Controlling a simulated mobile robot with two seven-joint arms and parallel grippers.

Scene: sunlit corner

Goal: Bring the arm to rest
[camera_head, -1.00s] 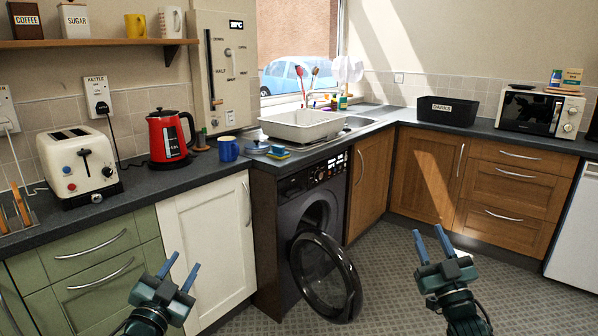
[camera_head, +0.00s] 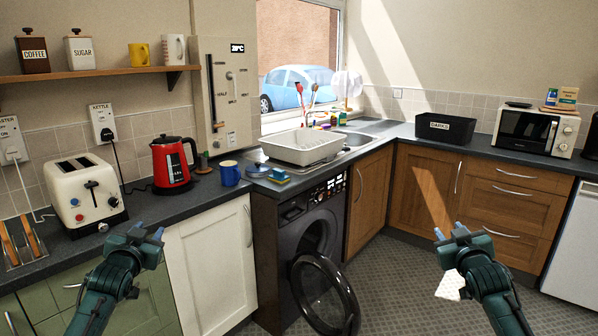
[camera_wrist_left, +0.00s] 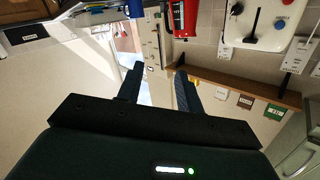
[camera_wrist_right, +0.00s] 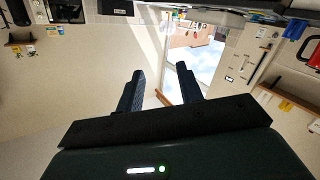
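My left gripper (camera_head: 148,231) is raised at the lower left of the head view, in front of the counter's edge and the green drawers. Its fingers stand apart with nothing between them, and the left wrist view (camera_wrist_left: 157,85) shows the same gap. My right gripper (camera_head: 449,231) is raised at the lower right, with the floor and wooden drawers behind it. Its fingers are also apart and empty, as they are in the right wrist view (camera_wrist_right: 159,80). Neither gripper appears to touch anything.
The washing machine (camera_head: 278,243) stands between my arms with its round door (camera_head: 325,296) open. A toaster (camera_head: 86,192), red kettle (camera_head: 171,166) and blue mug (camera_head: 229,174) stand on the left counter. The patterned floor (camera_head: 395,275) is clear between the door and my right arm.

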